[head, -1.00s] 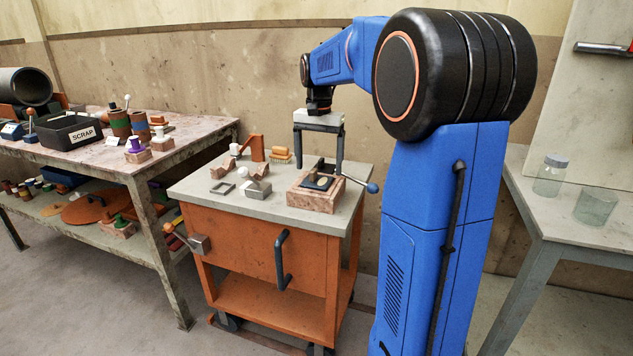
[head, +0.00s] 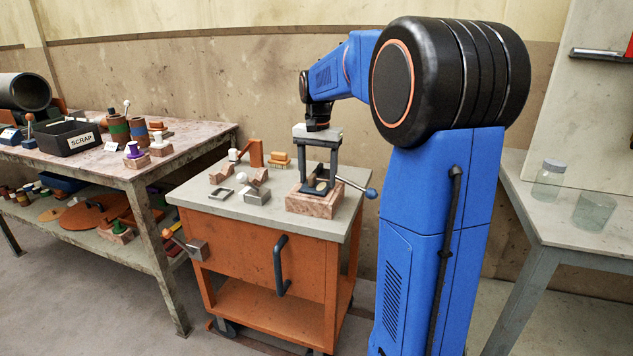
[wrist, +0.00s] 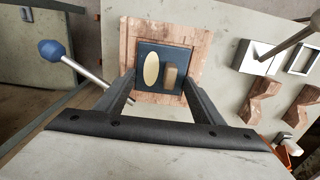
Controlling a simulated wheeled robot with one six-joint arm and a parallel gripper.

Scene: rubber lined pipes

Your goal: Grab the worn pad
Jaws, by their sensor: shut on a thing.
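The worn pad is a dark blue square plate (wrist: 178,53) with a cream oval and a small tan block on its face. It sits in the wooden block tray (wrist: 208,35), which stands on the cart top. In the head view, the pad (head: 319,185) shows only partly between the fingers. My gripper (head: 318,186) points straight down over the tray. In the wrist view, the fingers of my gripper (wrist: 163,75) are shut on the pad's left and right edges. I cannot see any gap under the pad.
A rod with a blue knob (head: 371,193) sticks out right of the tray. Wooden V-blocks (head: 222,175), a square metal frame (head: 221,194) and a brush (head: 280,159) stand left and behind. A black SCRAP bin (head: 70,139) is on the left bench.

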